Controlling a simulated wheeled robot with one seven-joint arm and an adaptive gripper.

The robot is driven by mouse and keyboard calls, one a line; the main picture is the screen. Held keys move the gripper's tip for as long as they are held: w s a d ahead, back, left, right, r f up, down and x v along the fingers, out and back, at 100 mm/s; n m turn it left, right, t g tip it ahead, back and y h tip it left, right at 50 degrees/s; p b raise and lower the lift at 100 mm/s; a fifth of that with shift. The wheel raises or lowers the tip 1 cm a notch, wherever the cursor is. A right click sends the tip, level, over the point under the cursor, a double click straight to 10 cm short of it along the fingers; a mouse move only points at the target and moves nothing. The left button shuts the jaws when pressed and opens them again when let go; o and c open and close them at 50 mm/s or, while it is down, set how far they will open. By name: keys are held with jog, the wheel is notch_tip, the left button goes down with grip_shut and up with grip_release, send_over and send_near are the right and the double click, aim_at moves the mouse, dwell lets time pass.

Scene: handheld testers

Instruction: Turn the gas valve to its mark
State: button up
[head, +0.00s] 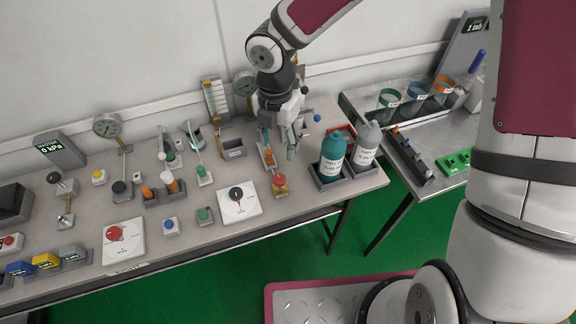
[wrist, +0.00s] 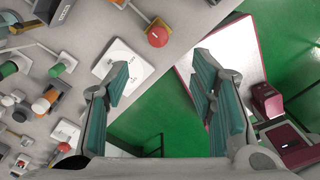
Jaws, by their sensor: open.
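I cannot tell for sure which fitting is the gas valve. Two dial plates lie on the bench: a white plate with a red knob (head: 114,233) at the left, and a white plate with a black knob (head: 236,194) nearer the middle. A white dial plate (wrist: 107,62) also shows in the wrist view, partly hidden by a finger. My gripper (head: 281,148) is open and empty above the right part of the bench, behind the red-topped post (head: 279,180). In the wrist view my gripper (wrist: 160,80) has its teal fingers wide apart, touching nothing.
Two bottles, a teal one (head: 332,155) and a grey one (head: 366,143), stand in holders at the bench's right end. A pressure gauge (head: 107,125), levers and buttons crowd the left and middle. A second table (head: 400,120) stands right, across a gap.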

aim_at(279, 178)
notch_tip(279, 178, down, 14)
jog(key=shift+a+f, duration=0.1)
dwell(0.5)
jog(key=c, duration=1.2)
